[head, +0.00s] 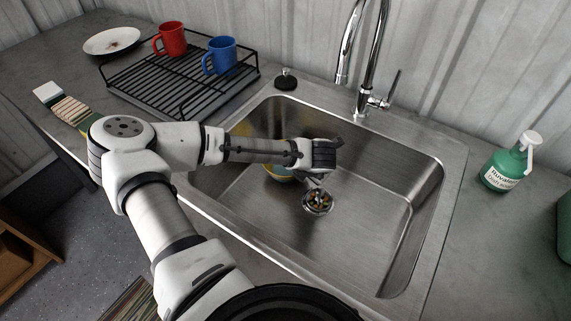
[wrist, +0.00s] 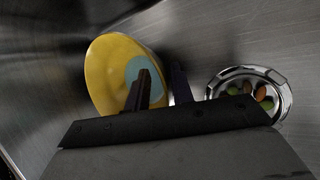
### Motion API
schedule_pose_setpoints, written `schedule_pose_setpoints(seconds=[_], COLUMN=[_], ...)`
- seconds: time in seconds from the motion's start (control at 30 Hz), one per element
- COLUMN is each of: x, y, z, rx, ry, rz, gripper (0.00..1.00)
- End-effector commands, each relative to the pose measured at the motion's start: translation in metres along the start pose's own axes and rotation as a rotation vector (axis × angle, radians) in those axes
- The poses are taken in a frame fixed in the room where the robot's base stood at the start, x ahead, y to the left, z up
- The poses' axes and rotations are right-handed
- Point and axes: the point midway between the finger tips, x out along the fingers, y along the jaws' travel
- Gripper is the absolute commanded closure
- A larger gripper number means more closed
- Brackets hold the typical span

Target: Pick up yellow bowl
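The yellow bowl (head: 276,174) sits in the steel sink, left of the drain, and is partly hidden behind my arm in the head view. In the wrist view the yellow bowl (wrist: 103,72) shows a light blue patch inside. My gripper (head: 318,182) is inside the sink, to the right of the bowl in the head view. In the wrist view my gripper (wrist: 161,90) has its two fingers apart, with nothing seen held. One finger overlaps the bowl's blue patch and the other lies just past its right rim. I cannot tell whether either touches it.
The sink (head: 385,205) has a drain (head: 317,202) with coloured bits and a tall faucet (head: 366,100) behind. A dish rack (head: 150,92) holds a red mug (head: 172,39) and a blue mug (head: 220,56). A green soap bottle (head: 505,167) stands right.

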Motion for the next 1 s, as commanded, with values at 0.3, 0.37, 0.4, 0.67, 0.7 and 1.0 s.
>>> schedule_pose_setpoints(seconds=[0.3, 0.37, 0.4, 0.67, 0.7, 1.0], x=[0.0, 0.0, 0.0, -0.001, -0.001, -0.018], y=[0.0, 0.0, 0.0, 0.0, 0.0, 0.005], z=[0.0, 0.0, 0.0, 0.0, 0.0, 0.008], rx=[0.0, 0.0, 0.0, 0.0, 0.0, 0.0], ry=[0.0, 0.0, 0.0, -0.001, -0.001, -0.002], rz=[0.0, 0.0, 0.0, 0.0, 0.0, 0.003], gripper=[1.0, 1.0, 1.0, 1.0, 1.0, 1.0])
